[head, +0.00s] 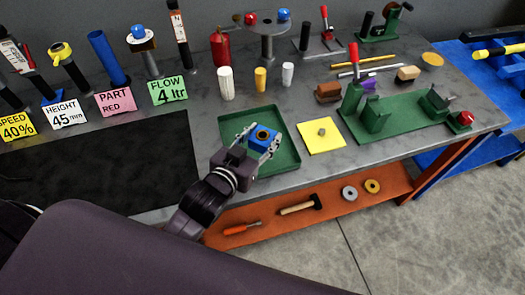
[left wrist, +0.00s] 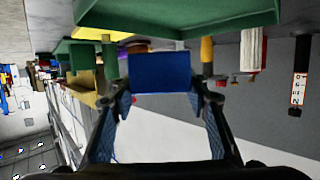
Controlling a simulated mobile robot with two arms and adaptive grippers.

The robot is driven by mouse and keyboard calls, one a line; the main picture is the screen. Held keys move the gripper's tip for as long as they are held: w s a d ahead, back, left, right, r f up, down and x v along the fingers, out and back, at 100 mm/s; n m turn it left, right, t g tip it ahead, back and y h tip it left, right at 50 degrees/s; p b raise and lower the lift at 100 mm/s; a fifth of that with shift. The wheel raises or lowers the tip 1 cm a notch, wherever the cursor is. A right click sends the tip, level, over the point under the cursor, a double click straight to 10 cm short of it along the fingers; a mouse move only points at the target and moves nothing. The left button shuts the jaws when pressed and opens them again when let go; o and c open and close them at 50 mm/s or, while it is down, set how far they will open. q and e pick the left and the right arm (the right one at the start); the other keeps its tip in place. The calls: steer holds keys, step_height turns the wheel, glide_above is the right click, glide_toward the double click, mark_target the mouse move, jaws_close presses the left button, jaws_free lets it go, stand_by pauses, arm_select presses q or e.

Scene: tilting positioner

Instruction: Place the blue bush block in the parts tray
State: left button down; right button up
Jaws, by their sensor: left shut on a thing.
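The blue bush block (head: 262,136) is a small blue block with a dark round hole ringed in brown on top. My left gripper (head: 265,142) is shut on it and holds it over the green parts tray (head: 291,160). In the left wrist view the plain blue face of the block (left wrist: 160,73) shows between the two fingertips of my left gripper (left wrist: 160,98). The green tray (left wrist: 180,18) also shows there, at the top of the picture. How high the block is above the tray floor is hard to tell. My right gripper is not in view.
A yellow square plate (head: 321,136) lies right of the tray, and a green fixture (head: 400,122) stands beyond it. A black mat (head: 100,155) lies to the left. White (head: 226,83) and yellow (head: 260,79) cylinders stand behind the tray. An orange shelf (head: 330,203) is below.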

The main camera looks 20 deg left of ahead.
mark_target(263, 152)
arm_select(q)
step_height(263, 152, down, 3)
steer(key=shift+w+r, duration=0.1)
steer(key=shift+f, duration=2.05)
steer(key=c, duration=1.5)
jaws_free()
steer(key=shift+f, duration=0.2)
steer(key=o, duration=0.4)
steer(key=b+v, duration=0.1)
steer(key=v, duration=0.9)
steer(key=shift+b, duration=0.35)
steer(key=shift+v, duration=1.15)
